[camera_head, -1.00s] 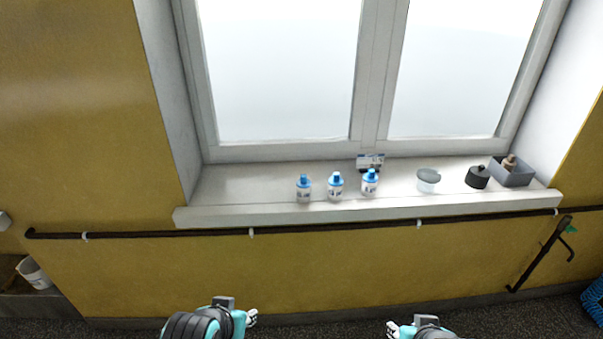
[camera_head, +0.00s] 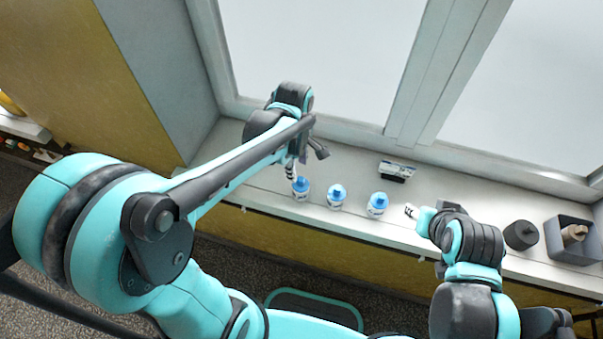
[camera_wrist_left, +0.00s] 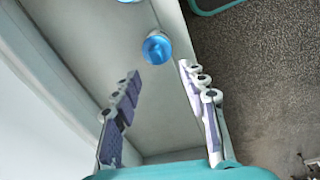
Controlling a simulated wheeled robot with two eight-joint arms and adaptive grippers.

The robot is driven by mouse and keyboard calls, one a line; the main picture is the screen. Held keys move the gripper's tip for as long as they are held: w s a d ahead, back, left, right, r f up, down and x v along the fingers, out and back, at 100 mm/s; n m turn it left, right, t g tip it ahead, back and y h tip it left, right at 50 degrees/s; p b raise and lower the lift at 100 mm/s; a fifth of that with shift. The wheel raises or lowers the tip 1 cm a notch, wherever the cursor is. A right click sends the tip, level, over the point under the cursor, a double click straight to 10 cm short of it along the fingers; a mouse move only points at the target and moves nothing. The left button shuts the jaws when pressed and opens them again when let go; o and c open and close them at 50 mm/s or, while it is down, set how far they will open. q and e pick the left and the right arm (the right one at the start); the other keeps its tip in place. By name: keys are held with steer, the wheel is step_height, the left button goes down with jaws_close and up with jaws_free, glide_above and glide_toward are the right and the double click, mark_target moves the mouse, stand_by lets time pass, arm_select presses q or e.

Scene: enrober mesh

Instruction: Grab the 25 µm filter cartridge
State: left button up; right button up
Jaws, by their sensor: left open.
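Three white cartridges with blue caps stand upright in a row on the window sill: a left one (camera_head: 300,189), a middle one (camera_head: 336,196) and a right one (camera_head: 377,205). Their labels are too small to read, so I cannot tell which is the 25 µm one. My left gripper (camera_head: 298,166) is open and empty, just above and behind the left cartridge. In the left wrist view one blue cap (camera_wrist_left: 157,47) lies ahead, close beyond and between the open fingertips (camera_wrist_left: 160,72). My right gripper (camera_head: 416,213) is over the sill, right of the row; its finger opening is unclear.
A small sign or card holder (camera_head: 397,170) stands behind the row near the window. A dark round container (camera_head: 521,235) and a grey box (camera_head: 558,246) with a brownish item (camera_head: 573,234) stand farther right. The sill (camera_head: 260,178) is narrow, with the window behind.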

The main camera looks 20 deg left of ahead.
mark_target(301, 179)
arm_select(q)
steer(key=shift+w+d+r+n, duration=0.15)
steer(key=shift+r+n, duration=0.1)
steer(key=shift+n, duration=0.25)
steer(key=shift+f+g, duration=0.25)
steer(key=shift+g, duration=0.05)
steer(key=f, duration=0.2)
steer(key=f+b, duration=0.1)
steer(key=f, duration=0.2)
steer(key=f+b, duration=0.1)
steer(key=f, duration=0.1)
steer(key=shift+w+d+f, duration=0.2)
steer(key=shift+w+f, duration=0.1)
steer(key=shift+f, duration=0.05)
arm_select(e)
steer(key=shift+s+f, duration=0.15)
steer(key=shift+f, duration=0.4)
arm_select(q)
jaws_close()
